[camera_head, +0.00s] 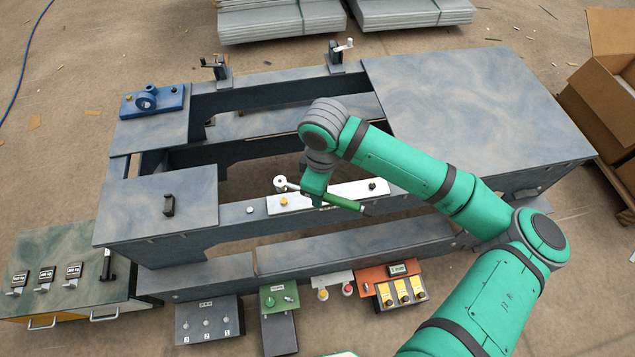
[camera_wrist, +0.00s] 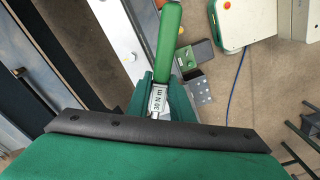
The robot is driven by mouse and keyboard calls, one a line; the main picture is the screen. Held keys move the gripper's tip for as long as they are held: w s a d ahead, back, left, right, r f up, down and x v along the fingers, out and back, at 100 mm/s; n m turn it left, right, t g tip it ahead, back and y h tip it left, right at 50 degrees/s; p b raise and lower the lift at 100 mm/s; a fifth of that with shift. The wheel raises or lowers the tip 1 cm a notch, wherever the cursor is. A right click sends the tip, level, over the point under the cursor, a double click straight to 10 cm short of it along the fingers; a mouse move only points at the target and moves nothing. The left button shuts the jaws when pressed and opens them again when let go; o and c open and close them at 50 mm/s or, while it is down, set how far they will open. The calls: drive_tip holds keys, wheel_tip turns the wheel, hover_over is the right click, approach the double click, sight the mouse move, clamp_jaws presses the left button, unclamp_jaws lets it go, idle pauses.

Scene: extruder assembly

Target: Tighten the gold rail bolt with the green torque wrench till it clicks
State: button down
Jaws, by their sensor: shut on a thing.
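My gripper (camera_head: 315,190) is shut on the green torque wrench (camera_head: 343,202), holding it by the shaft over the silver rail plate (camera_head: 325,197). The wrench's pale ring head (camera_head: 281,184) points left, and its green handle points right. The gold rail bolt (camera_head: 284,202) stands at the plate's left end. The ring head appears just above the bolt in the picture and looks apart from it. In the wrist view my gripper (camera_wrist: 160,92) holds the wrench (camera_wrist: 168,40) at its "30 N m" label; the wrench head and gold bolt are hidden there.
A black bolt (camera_head: 372,186) stands at the plate's right end. Two small clamps (camera_head: 216,68) (camera_head: 338,55) and a blue bracket (camera_head: 150,99) stand on the frame. Control boxes (camera_head: 208,322) (camera_head: 395,287) line the near side. A cardboard box (camera_head: 600,95) is at the right.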

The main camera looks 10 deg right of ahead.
drive_tip(key=shift+w+f, duration=0.15)
drive_tip(key=shift+f, duration=0.25)
drive_tip(key=shift+s+a+f, duration=0.15)
drive_tip(key=shift+s+f, duration=0.1)
drive_tip(key=shift+f, duration=2)
drive_tip(key=shift+f, duration=0.75)
drive_tip(key=shift+w, duration=0.1)
drive_tip(key=shift+r, duration=0.4)
